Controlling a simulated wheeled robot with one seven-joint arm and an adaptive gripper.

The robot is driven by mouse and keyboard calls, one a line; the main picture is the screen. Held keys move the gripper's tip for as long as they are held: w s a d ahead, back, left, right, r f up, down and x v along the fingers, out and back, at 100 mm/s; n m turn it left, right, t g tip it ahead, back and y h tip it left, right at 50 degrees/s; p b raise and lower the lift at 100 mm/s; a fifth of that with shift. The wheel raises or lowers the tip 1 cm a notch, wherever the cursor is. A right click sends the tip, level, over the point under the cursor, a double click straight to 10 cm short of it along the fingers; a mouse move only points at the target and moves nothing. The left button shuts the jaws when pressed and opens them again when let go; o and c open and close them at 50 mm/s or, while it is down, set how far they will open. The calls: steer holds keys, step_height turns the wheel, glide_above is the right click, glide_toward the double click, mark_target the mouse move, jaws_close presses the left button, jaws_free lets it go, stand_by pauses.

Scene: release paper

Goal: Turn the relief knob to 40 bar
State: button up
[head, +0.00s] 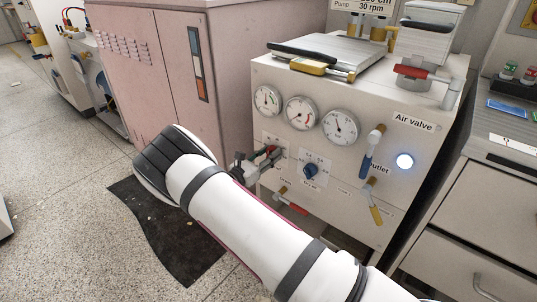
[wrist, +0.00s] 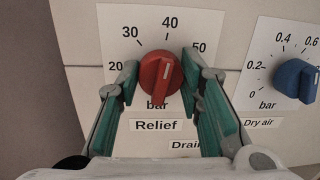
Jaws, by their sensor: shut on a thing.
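The red relief knob (wrist: 157,82) sits on a white dial plate marked 20, 30, 40 and 50 bar, with the label "Relief" below it. Its white pointer line stands nearly upright, toward the 40 mark (wrist: 170,22). My gripper (wrist: 160,72) has its green-padded fingers on the left and right sides of the knob and is shut on it. In the head view my gripper (head: 258,164) reaches the lower left of the machine's front panel, where the red knob (head: 272,150) is partly hidden by the fingers.
A blue dry air knob (wrist: 297,78) is close to the right of the relief knob; it also shows in the head view (head: 310,171). Three round gauges (head: 300,112) sit above.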

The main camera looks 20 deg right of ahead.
steer(key=o, duration=1.2)
steer(key=shift+c, duration=0.2)
steer(key=shift+a, duration=0.1)
steer(key=v, duration=1.2)
